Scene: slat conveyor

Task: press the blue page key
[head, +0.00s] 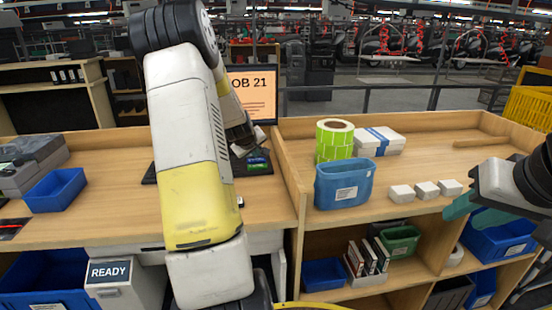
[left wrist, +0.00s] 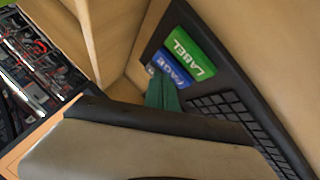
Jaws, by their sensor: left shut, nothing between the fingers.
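The blue page key (left wrist: 172,68) shows in the left wrist view on a black key panel (left wrist: 228,85), beside the green label key (left wrist: 189,47). My left gripper (left wrist: 160,88) is shut and empty, its dark green fingers at the lower edge of the blue key. I cannot tell whether they touch it. In the head view the green key (head: 258,160) shows beside my left wrist, and my arm covers much of the panel. My right gripper (head: 460,205) is at the right, in front of the shelf unit; its finger gap is not clear.
A monitor (head: 252,95) stands behind the panel. A wooden divider (head: 290,165) borders the panel's right side. Beyond it are a blue bin (head: 343,186), a green label roll (head: 334,141) and small white boxes (head: 426,190). A blue tray (head: 55,190) sits on the left.

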